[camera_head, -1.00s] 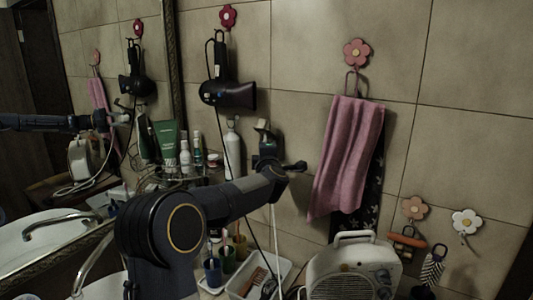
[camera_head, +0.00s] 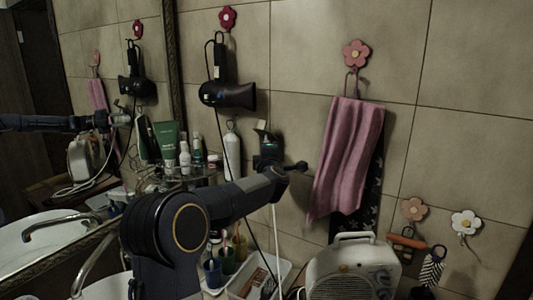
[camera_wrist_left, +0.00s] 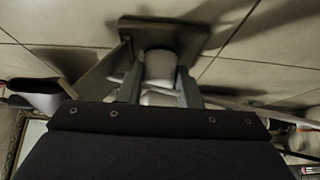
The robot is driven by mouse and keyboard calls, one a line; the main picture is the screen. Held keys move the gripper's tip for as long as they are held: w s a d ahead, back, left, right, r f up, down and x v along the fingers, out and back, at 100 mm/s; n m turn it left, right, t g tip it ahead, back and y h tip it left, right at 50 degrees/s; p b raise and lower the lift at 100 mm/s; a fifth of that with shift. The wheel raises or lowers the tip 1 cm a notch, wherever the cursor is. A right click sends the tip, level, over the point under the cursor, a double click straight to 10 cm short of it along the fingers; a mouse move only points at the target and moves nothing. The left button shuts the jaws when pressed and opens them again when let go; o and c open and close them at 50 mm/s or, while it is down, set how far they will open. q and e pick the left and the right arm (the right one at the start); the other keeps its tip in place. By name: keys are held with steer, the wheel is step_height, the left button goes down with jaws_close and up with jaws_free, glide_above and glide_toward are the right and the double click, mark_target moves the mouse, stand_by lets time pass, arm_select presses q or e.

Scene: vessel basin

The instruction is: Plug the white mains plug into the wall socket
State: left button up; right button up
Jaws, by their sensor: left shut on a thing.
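My left gripper (camera_head: 267,142) reaches to the tiled wall below the hair dryer in the head view. In the left wrist view, the left gripper (camera_wrist_left: 160,88) is shut on the white mains plug (camera_wrist_left: 158,65), with one finger on each side. A grey square plate, seemingly the wall socket (camera_wrist_left: 193,38), lies directly beyond the plug. The plug's front is at this plate, but its pins are hidden, so I cannot tell how far they are in. In the head view my arm mostly hides plug and socket. My right gripper is not in view.
A black hair dryer (camera_head: 228,95) hangs left of the gripper, its dark cord running down. A pink towel (camera_head: 347,155) hangs close on the right. Bottles stand on a glass shelf (camera_head: 180,175) at left. A white heater (camera_head: 352,268) and a tray (camera_head: 283,268) are below.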

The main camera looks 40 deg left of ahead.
arm_select(q)
steer(key=shift+w, duration=0.1)
steer(key=o, duration=1)
steer(key=shift+o, duration=0.3)
steer(key=shift+a+r, duration=0.1)
steer(key=shift+r, duration=0.05)
steer(key=b+v, duration=0.2)
steer(key=v, duration=0.6)
steer(key=shift+f+b, duration=0.25)
steer(key=shift+b, duration=0.05)
